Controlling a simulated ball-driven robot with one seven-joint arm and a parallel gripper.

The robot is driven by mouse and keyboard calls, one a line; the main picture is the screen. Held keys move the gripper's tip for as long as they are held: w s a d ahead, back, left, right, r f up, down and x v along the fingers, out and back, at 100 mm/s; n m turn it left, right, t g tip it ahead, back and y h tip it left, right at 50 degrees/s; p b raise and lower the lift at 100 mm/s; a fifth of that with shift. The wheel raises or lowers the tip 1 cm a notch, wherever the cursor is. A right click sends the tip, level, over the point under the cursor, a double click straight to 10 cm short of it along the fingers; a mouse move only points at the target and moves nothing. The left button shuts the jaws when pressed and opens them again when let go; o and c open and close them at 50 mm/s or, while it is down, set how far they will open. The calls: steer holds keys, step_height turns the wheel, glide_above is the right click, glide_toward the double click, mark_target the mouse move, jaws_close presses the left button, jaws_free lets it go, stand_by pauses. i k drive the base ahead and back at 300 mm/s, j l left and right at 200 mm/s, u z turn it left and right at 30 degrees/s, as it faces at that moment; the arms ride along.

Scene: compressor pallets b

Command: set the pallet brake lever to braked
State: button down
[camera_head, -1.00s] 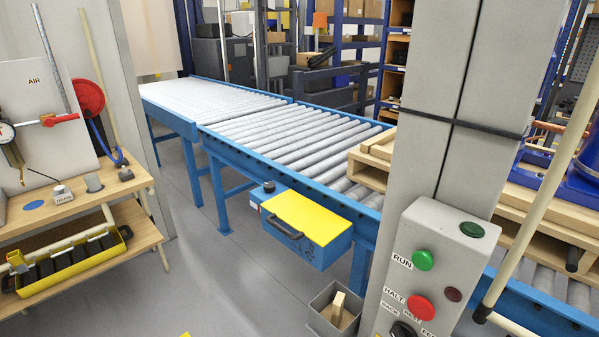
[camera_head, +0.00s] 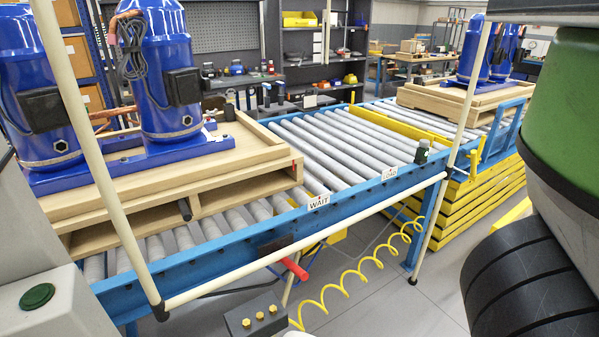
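A lever with a red grip (camera_head: 295,268) sticks out from a dark plate on the blue side rail of the roller conveyor (camera_head: 225,262), low in the middle of the view. I take it for the brake lever; its present setting cannot be read. A wooden pallet (camera_head: 215,172) carrying blue compressors (camera_head: 165,80) stands on the rollers at the left. My gripper is not in view. A large green and black ribbed part, likely my own arm, fills the right edge.
A cream tube frame (camera_head: 330,237) runs along the conveyor front, before the lever. A coiled yellow hose (camera_head: 345,280) and a grey box with brass buttons (camera_head: 258,318) are below. A WAIT label (camera_head: 319,202) marks the rail. Grey floor is free at the lower right.

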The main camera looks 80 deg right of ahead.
mark_target(295, 268)
steer(key=l+z, duration=0.2)
steer(key=z, duration=0.3)
steer(key=l+z, duration=0.25)
steer(key=z, duration=0.2)
steer(key=l+z, duration=0.2)
steer(key=z, duration=0.3)
steer(key=i+j, duration=0.05)
